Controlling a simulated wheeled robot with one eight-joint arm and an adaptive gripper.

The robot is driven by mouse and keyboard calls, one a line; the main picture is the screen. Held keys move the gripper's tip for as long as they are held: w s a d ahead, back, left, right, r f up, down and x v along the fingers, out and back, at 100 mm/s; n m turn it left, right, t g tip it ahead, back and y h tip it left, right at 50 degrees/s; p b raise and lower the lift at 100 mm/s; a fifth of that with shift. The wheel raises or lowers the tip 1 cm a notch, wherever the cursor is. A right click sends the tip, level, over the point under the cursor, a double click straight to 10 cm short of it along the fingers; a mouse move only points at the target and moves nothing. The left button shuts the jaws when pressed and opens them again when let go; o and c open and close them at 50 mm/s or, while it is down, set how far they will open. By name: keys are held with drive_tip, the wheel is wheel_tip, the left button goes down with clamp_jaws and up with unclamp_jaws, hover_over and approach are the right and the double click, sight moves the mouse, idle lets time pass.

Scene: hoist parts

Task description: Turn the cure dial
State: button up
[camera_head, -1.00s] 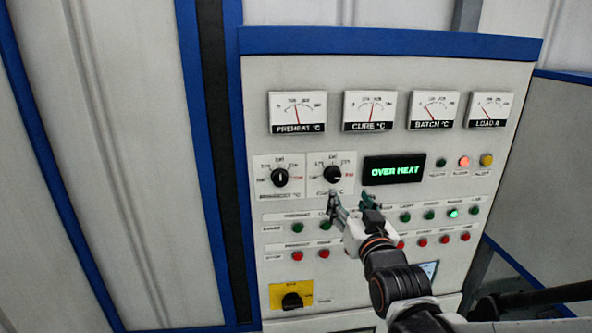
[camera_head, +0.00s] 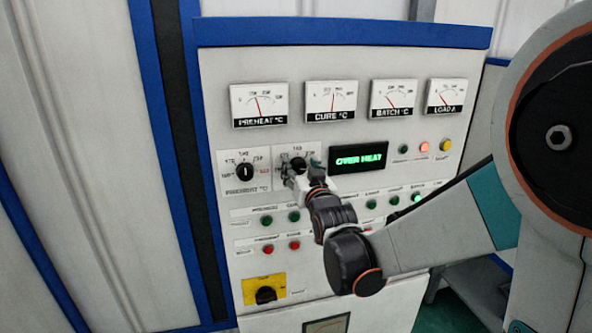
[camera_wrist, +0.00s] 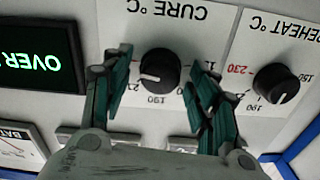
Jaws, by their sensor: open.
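The cure dial is a round black knob with a white pointer line on a white scale plate. In the wrist view the cure dial (camera_wrist: 160,72) sits between the two green-padded fingers of my gripper (camera_wrist: 160,90), which are open with a gap on each side. The picture there is upside down. In the head view the cure dial (camera_head: 298,165) is under the CURE gauge, and my gripper (camera_head: 303,172) is right at it, partly covering its plate. Whether the fingertips reach around the knob's depth is hard to tell.
The preheat dial (camera_head: 244,172) is close to the left of the cure dial. The display (camera_head: 358,158) reads OVER HEAT at the right. Green and red buttons (camera_head: 268,250) lie in rows below, with a yellow-plated switch (camera_head: 265,290) lower left. Gauges (camera_head: 331,101) line the top.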

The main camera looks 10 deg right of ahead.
drive_tip(key=shift+s, duration=0.1)
drive_tip(key=c, duration=1.1)
drive_tip(key=shift+o, duration=0.2)
drive_tip(key=shift+n, duration=0.4)
drive_tip(key=n+b, duration=0.1)
drive_tip(key=n, duration=0.2)
drive_tip(key=shift+n+b, duration=0.4)
drive_tip(key=shift+a+n+b, duration=0.1)
drive_tip(key=shift+n+b, duration=0.55)
drive_tip(key=shift+n, duration=1.95)
